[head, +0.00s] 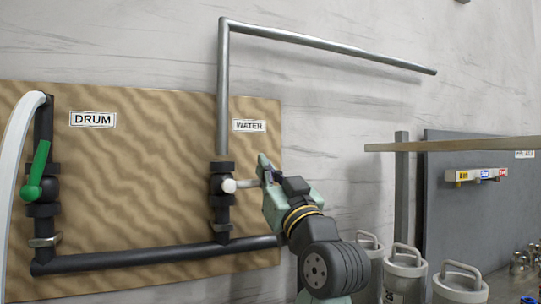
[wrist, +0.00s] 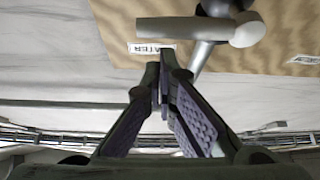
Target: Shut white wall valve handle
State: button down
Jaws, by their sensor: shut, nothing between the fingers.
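The white valve handle (head: 245,184) is on the black valve (head: 222,185) under the WATER label (head: 249,126). It points right from its round hub, roughly level and across the upright pipe. In the wrist view the handle (wrist: 180,28) lies across the top, with its hub to the right. My gripper (head: 264,170) is at the handle's right end in the head view. In the wrist view my gripper (wrist: 163,75) has its fingers together, empty, with the tips below the handle in the picture. I cannot tell whether they touch it.
A green handle (head: 38,170) sits on the other valve at left, by the DRUM label (head: 93,119). A black pipe (head: 150,258) runs low along the wooden panel (head: 140,190). A shelf (head: 450,145) and grey canisters (head: 403,272) stand at right.

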jog(key=shift+f, duration=0.35)
jog(key=shift+f, duration=0.1)
jog(key=shift+w+f+b, duration=0.1)
jog(key=shift+f+b, duration=0.45)
jog(key=shift+b, duration=0.05)
